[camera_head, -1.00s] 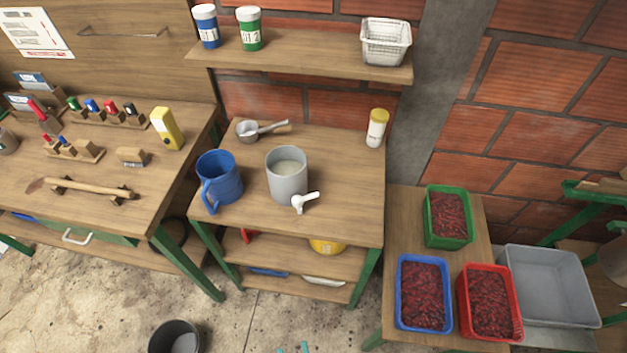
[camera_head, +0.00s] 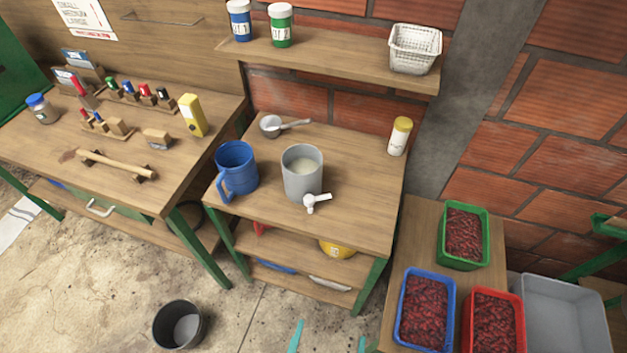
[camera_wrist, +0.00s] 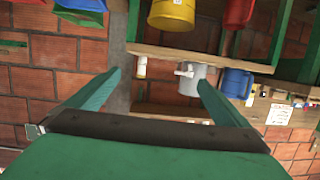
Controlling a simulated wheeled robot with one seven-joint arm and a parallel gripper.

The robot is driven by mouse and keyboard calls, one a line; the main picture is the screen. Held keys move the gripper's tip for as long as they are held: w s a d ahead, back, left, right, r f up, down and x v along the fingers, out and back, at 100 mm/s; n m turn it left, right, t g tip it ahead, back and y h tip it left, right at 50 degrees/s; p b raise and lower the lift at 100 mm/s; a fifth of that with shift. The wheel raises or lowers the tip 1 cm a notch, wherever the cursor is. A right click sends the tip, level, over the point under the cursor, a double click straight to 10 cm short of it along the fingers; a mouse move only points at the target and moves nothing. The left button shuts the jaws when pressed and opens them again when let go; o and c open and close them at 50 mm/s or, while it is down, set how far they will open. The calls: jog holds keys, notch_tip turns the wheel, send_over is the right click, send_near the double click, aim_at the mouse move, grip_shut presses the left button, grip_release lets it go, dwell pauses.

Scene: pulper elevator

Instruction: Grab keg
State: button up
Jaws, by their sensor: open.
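The keg is a grey cylinder (camera_head: 302,178) with a white tap (camera_head: 316,201) on its front, open at the top with pale contents. It stands upright on the wooden middle table (camera_head: 345,168). In the wrist view the picture is upside down, and the keg (camera_wrist: 192,84) shows beyond my right-hand finger, with its tap towards me. My gripper (camera_wrist: 160,78) has two green fingers spread wide with nothing between them. In the head view only the fingertips of my gripper (camera_head: 328,340) show at the bottom edge, in front of the table and apart from the keg.
A blue jug (camera_head: 238,167) stands close left of the keg. A metal scoop (camera_head: 271,126) and a yellow-lidded jar (camera_head: 400,137) are behind it. A shelf (camera_head: 345,57) overhangs the back. Red-filled bins (camera_head: 425,310) stand right. A dark bucket (camera_head: 178,325) is on the floor.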

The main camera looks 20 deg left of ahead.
jog(key=w+a+f, duration=0.1)
jog(key=w+a, duration=0.2)
jog(key=w, duration=0.5)
jog(key=n+g+y, duration=0.2)
send_near(302, 177)
jog(key=x, duration=0.4)
jog(key=shift+w+f, duration=0.3)
jog(key=shift+f, duration=0.05)
jog(key=x, duration=0.5)
jog(key=shift+w+a, duration=0.1)
jog(key=shift+w, duration=0.15)
jog(key=x, duration=0.5)
jog(key=shift+w+a+f, duration=0.1)
jog(key=shift+a, duration=0.2)
jog(key=c, duration=1.9)
jog(key=shift+r, duration=0.2)
jog(key=shift+c, duration=0.2)
